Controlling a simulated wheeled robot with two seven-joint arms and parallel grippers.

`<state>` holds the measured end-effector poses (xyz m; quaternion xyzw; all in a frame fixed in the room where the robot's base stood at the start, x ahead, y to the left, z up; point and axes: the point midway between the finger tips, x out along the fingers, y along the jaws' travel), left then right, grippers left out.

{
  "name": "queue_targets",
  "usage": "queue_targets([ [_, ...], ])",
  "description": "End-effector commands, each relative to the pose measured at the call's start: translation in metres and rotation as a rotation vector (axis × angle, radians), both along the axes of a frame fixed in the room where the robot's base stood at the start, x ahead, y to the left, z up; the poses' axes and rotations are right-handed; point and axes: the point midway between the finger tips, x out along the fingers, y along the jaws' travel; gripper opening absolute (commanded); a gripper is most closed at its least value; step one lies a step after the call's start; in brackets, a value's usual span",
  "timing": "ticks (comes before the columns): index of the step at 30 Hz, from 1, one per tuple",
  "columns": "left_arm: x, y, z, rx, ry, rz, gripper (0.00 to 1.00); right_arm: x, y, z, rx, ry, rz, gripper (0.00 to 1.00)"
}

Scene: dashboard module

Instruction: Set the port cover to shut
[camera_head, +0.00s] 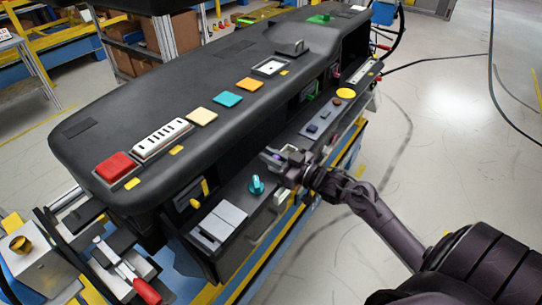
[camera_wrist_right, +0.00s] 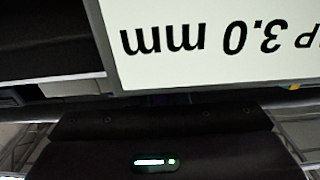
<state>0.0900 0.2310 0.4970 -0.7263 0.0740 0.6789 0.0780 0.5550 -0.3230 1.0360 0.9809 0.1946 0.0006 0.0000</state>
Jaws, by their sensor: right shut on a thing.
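My right gripper (camera_head: 288,164) is at the front lower panel of the dashboard module (camera_head: 240,75), its fingers shut on a small grey part with a purplish patch (camera_head: 273,157). This part may be the port cover, but the fingers hide much of it and I cannot tell its angle. In the right wrist view a white plate (camera_wrist_right: 210,40) with upside-down text ending "3.0 mm" fills the upper right. Below it is a dark surface (camera_wrist_right: 160,135) with a small green-white light. The fingertips cannot be made out there. My left gripper is not in view.
A teal knob (camera_head: 256,185) and a grey rocker panel (camera_head: 219,222) are left of the gripper. A dark switch strip (camera_head: 320,124) and a yellow button (camera_head: 346,93) are to its right. A red-handled clamp (camera_head: 146,290) is at lower left. The floor at right is open.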

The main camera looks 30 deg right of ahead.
Motion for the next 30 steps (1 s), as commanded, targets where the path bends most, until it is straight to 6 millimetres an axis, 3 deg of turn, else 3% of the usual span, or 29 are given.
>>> queue_targets([
  [5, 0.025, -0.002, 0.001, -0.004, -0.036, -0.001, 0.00, 0.002, -0.002, -0.001, -0.001, 0.000, 0.001, 0.00],
  [8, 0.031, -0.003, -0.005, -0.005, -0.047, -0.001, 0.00, 0.008, -0.017, -0.003, -0.005, -0.002, 0.001, 0.00],
  [14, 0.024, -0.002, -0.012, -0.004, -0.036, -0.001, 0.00, 0.019, -0.043, -0.001, -0.002, -0.001, 0.001, 0.00],
  [23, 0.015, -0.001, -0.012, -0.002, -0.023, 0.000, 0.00, 0.019, -0.045, 0.000, 0.001, 0.000, 0.001, 0.00],
  [24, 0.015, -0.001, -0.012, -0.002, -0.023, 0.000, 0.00, 0.019, -0.045, 0.000, 0.001, 0.000, 0.001, 0.18],
  [28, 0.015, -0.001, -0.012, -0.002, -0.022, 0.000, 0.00, 0.019, -0.045, 0.000, 0.000, 0.000, 0.001, 0.35],
  [30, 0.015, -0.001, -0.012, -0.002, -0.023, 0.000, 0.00, 0.019, -0.045, 0.000, 0.000, 0.000, 0.001, 0.36],
])
